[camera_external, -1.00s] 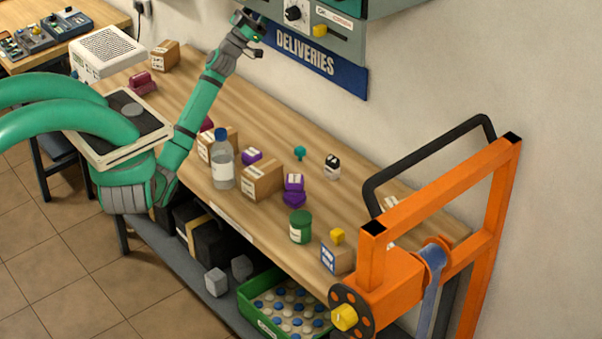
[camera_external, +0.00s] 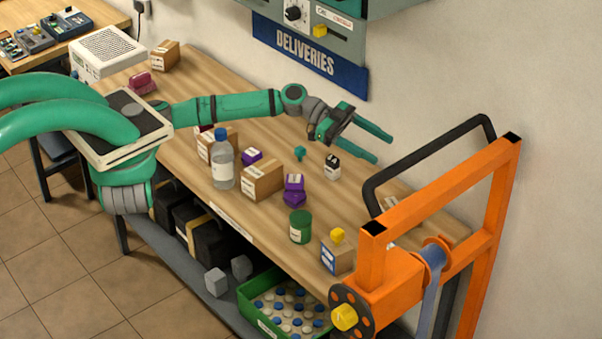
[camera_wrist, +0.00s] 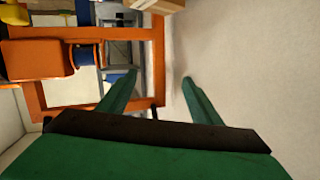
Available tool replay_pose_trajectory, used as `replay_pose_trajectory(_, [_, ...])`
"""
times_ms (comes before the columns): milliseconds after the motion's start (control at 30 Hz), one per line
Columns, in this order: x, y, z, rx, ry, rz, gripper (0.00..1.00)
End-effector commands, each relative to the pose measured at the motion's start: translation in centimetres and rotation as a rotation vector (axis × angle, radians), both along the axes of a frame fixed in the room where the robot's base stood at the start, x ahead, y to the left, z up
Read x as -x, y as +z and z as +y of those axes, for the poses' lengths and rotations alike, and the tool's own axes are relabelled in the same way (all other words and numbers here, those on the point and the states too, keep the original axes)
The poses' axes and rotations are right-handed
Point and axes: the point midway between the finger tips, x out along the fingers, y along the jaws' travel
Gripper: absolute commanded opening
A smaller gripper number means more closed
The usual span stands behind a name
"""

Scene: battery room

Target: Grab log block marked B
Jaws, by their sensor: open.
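I cannot make out a log block with a readable B in either view. In the external view, several small pieces lie on the wooden bench: a purple block with a white label (camera_external: 294,182), a purple piece just below it (camera_external: 294,199), another purple piece (camera_external: 252,156) and a black-and-white labelled item (camera_external: 332,168). Their letters are too small to read. My gripper (camera_external: 383,149) is open and empty, held above the back of the bench and pointing right. In the wrist view its two green fingers (camera_wrist: 160,76) are spread apart with nothing between them.
A clear bottle (camera_external: 222,168), cardboard boxes (camera_external: 262,181) and a green tub (camera_external: 301,227) stand on the bench (camera_external: 330,206). An orange frame (camera_external: 440,189) with a black handle rises at the right end. The wall and deliveries sign (camera_external: 309,55) are behind.

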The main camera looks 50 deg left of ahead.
Motion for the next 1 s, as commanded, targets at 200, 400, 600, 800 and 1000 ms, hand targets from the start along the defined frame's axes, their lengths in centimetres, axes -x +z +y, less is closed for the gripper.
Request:
replay_pose_trajectory(200, [7.8, -9.9, -5.9, -0.186, -0.21, 0.167, 0.59])
replay_pose_trajectory(400, [9.7, -12.9, -6.8, -0.244, -0.249, 0.2, 0.59])
replay_pose_trajectory(600, [9.8, -14.0, -8.6, -0.243, -0.251, 0.201, 0.59])
replay_pose_trajectory(800, [9.8, -15.3, -11.1, -0.243, -0.249, 0.2, 0.59])
replay_pose_trajectory(1000, [9.7, -16.0, -12.6, -0.242, -0.248, 0.2, 0.59])
